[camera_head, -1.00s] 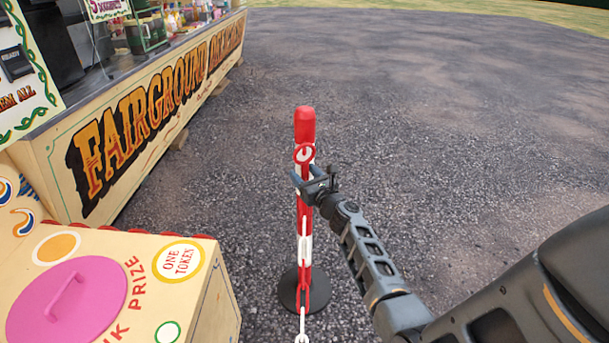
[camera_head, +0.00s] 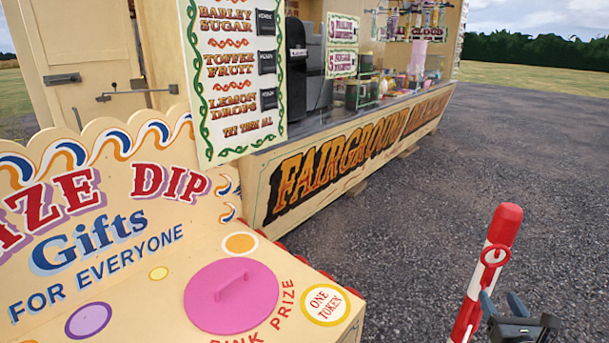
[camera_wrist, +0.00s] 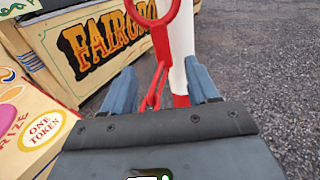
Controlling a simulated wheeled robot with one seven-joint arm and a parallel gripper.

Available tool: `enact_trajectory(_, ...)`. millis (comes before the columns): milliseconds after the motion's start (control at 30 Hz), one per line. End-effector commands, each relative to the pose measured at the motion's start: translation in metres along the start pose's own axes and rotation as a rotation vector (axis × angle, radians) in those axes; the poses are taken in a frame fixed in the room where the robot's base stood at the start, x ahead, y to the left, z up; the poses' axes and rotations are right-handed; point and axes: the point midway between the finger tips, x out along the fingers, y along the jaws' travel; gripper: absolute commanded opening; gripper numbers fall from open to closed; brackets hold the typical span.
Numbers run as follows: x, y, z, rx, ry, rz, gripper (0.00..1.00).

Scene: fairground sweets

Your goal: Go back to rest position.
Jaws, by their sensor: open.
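My gripper (camera_head: 503,308) is at the lower right of the head view, close to the red and white post (camera_head: 487,270). In the wrist view my gripper (camera_wrist: 162,90) has its two blue-grey fingers apart, with nothing held between the tips. The post (camera_wrist: 183,50) stands just beyond the fingers. A red ring (camera_head: 495,256) shows near the post's top, and a red chain link (camera_wrist: 155,88) hangs below the ring (camera_wrist: 172,14) in the wrist view. Whether the fingers touch the chain or the post cannot be told.
The prize dip box with its pink lid (camera_head: 231,296) stands at the lower left. The fairground stall (camera_head: 330,165) with a sweets price board (camera_head: 237,80) is behind it. Open gravel (camera_head: 530,150) lies to the right.

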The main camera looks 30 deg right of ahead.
Motion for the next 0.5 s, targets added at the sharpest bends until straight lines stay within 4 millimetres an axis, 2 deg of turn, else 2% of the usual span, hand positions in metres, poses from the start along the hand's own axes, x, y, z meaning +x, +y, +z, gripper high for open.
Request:
enact_trajectory(67, -0.006, 0.008, -0.005, -0.036, 0.015, 0.012, 0.59)
enact_trajectory(167, -0.028, 0.031, -0.017, -0.172, 0.058, 0.048, 0.59)
enact_trajectory(267, -0.065, 0.065, -0.032, -0.411, 0.113, 0.114, 0.59)
enact_trajectory(333, -0.097, 0.088, -0.040, -0.616, 0.140, 0.173, 0.59)
enact_trajectory(500, -0.177, 0.129, -0.042, -1.119, 0.138, 0.320, 0.59)
